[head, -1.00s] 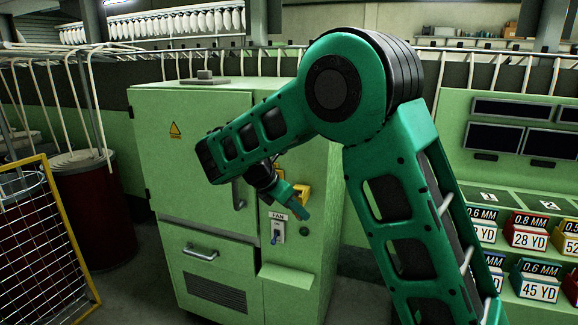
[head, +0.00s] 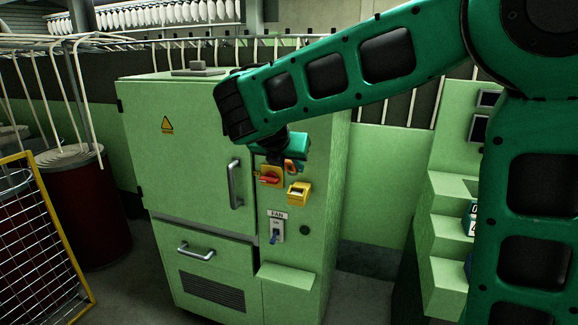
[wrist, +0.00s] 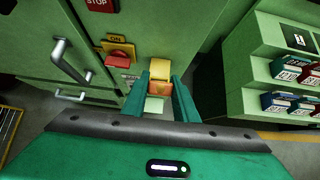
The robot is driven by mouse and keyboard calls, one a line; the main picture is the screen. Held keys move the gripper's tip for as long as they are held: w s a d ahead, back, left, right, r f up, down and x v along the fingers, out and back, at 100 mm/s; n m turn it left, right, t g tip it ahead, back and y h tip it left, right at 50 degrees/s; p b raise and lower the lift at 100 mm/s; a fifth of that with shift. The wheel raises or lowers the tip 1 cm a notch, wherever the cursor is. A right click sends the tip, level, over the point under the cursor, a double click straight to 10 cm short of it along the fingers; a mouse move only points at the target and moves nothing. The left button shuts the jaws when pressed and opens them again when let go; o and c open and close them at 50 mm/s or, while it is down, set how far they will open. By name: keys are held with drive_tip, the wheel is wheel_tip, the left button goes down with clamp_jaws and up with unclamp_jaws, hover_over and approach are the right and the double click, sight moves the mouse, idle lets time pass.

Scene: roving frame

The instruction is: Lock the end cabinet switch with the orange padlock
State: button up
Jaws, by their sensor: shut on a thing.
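My gripper (wrist: 161,90) is shut on the orange padlock (wrist: 160,88), which sits between its two green fingers. In the head view the padlock (head: 291,167) shows as a small orange patch below the green gripper (head: 289,157). The end cabinet (head: 195,130) is light green. Its switch (head: 270,178) has a red handle on a yellow plate. In the wrist view the switch (wrist: 118,58) is left of the fingers, under an ON label, and apart from them. The padlock's shackle cannot be made out.
A yellow box (head: 299,193) is on the cabinet front, below right of the switch. A FAN toggle (head: 277,232) and a ledge (head: 287,276) are lower. A door handle (head: 235,184) stands out at left. Stepped green shelving (head: 450,235) is at right.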

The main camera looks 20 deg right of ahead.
sight(293, 176)
drive_tip(key=shift+r, duration=0.1)
drive_tip(key=shift+w+d+f, duration=0.2)
drive_tip(key=shift+f, duration=0.15)
drive_tip(key=shift+w+d+f, duration=0.2)
drive_tip(key=shift+w+f, duration=0.05)
drive_tip(key=shift+f, duration=0.5)
drive_tip(key=shift+w+d+f, duration=0.2)
drive_tip(key=shift+w+f, duration=0.1)
drive_tip(key=shift+f, duration=0.5)
drive_tip(key=shift+w+d+f, duration=0.2)
drive_tip(key=shift+w+f, duration=0.05)
drive_tip(key=shift+f, duration=0.5)
drive_tip(key=shift+w+d+f, duration=0.1)
drive_tip(key=shift+w+f, duration=0.05)
drive_tip(key=shift+f, duration=0.3)
drive_tip(key=shift+w+d+f, duration=0.1)
drive_tip(key=shift+f, duration=0.3)
drive_tip(key=o, duration=1.2)
drive_tip(key=shift+c, duration=0.2)
drive_tip(key=v, duration=1)
drive_tip(key=shift+s+a+r, duration=0.15)
drive_tip(key=shift+s+a, duration=0.05)
drive_tip(key=shift+d, duration=0.1)
